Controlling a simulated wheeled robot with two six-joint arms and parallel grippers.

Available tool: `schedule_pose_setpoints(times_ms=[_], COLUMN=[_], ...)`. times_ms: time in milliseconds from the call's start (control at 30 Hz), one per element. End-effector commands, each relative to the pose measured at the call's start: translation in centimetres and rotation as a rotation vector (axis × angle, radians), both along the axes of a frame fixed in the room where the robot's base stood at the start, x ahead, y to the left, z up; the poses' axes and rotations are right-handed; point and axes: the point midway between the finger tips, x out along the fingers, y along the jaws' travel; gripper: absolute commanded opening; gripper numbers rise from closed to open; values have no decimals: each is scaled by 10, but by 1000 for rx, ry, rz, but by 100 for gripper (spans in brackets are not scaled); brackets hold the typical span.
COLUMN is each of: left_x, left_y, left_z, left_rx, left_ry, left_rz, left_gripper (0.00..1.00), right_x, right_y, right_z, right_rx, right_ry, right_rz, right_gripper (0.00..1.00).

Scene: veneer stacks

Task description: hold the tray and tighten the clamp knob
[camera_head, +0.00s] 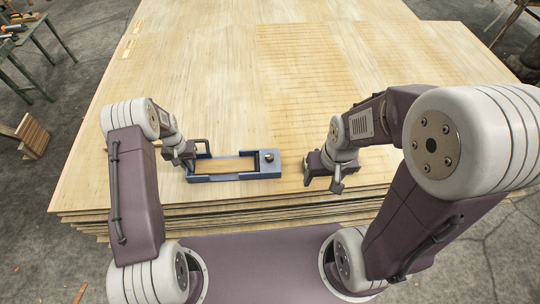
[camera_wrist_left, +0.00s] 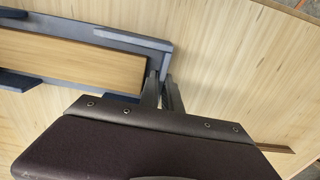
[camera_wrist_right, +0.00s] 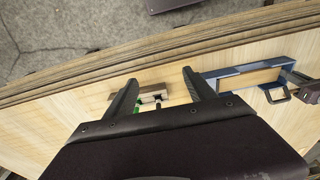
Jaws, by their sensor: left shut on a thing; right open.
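The blue tray (camera_head: 228,177), a long frame around a pale wood strip (camera_head: 225,166), lies on the veneer.
A small brownish-grey piece (camera_wrist_right: 152,95) with green and dark parts shows between my right fingers; I cannot tell whether they touch it. The large veneer stack (camera_head: 330,60) is clear behind the tray. Its layered front edge (camera_head: 250,208) is close to my base.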

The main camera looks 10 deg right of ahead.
Motion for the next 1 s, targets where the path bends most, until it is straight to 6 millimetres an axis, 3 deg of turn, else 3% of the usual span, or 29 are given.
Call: schedule_pose_setpoints(times_ms=[67,167,300,500,700,1000], left_x=[0,0,0,0,0,0], left_y=[0,0,0,0,0,0], left_z=[0,0,0,0,0,0], left_rx=[0,0,0,0,0,0], left_ry=[0,0,-1,-1,-1,-1], left_rz=[0,0,0,1,1,1], left_gripper=[0,0,0,0,0,0], right_x=[13,48,110,171,192,193], right_y=[4,16,48,97,122,124], right_z=[0,-4,-20,-56,-77,-89], right_rx=[1,2,0,-11,-18,-20], right_ry=[4,21,55,90,104,107], right_rz=[3,11,19,25,25,24], right_gripper=[44,44,44,44,44,44])
